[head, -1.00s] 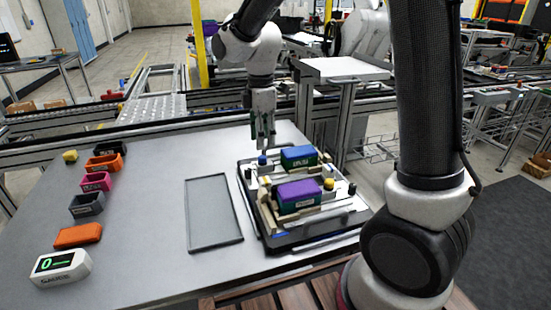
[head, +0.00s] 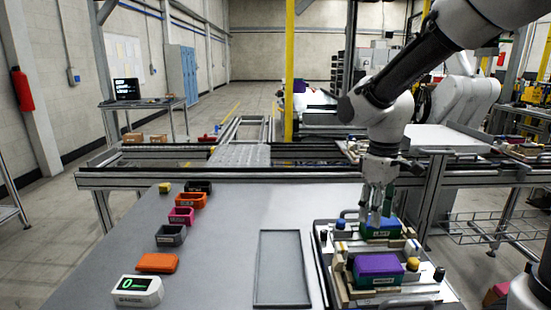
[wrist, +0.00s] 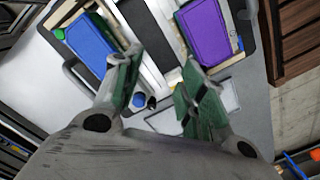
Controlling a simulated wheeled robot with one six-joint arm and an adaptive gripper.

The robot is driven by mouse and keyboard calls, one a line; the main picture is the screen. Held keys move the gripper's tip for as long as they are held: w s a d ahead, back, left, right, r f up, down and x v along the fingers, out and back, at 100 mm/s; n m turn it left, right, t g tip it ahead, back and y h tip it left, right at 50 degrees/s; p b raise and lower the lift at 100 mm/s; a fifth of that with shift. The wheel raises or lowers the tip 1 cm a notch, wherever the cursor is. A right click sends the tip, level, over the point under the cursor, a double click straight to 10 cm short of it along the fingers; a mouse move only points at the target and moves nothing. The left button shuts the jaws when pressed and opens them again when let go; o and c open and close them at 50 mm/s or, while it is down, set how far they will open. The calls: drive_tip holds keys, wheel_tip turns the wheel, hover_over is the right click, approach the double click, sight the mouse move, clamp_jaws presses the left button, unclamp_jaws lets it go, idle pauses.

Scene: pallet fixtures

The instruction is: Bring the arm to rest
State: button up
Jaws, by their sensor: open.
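My gripper (head: 377,218) points down over the pallet fixture at the right of the table in the head view. Its two green-padded fingers are spread apart with nothing between them in the wrist view (wrist: 160,90). A blue-topped box (head: 381,228) sits in the far part of the fixture, close to the fingers and partly hidden by them. A purple-topped box (head: 378,268) sits in the near part. Both boxes also show in the wrist view, the blue one (wrist: 90,42) at left and the purple one (wrist: 206,30) at right.
An empty grey tray (head: 283,302) lies left of the fixture (head: 322,262). Several small bins, an orange block (head: 157,262) and a white display (head: 138,291) reading 0 line the table's left side. A conveyor (head: 150,178) runs behind.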

drive_tip(key=s+d+r+m+t, duration=0.2)
drive_tip(key=s+d+r+m, duration=0.2)
drive_tip(key=s+d, duration=0.2)
drive_tip(key=s+d+r+m+t, duration=0.3)
drive_tip(key=s+d+r+m, duration=0.1)
drive_tip(key=s, duration=0.5)
drive_tip(key=shift+d+r, duration=0.45)
drive_tip(key=shift+d, duration=0.75)
drive_tip(key=shift+a, duration=0.15)
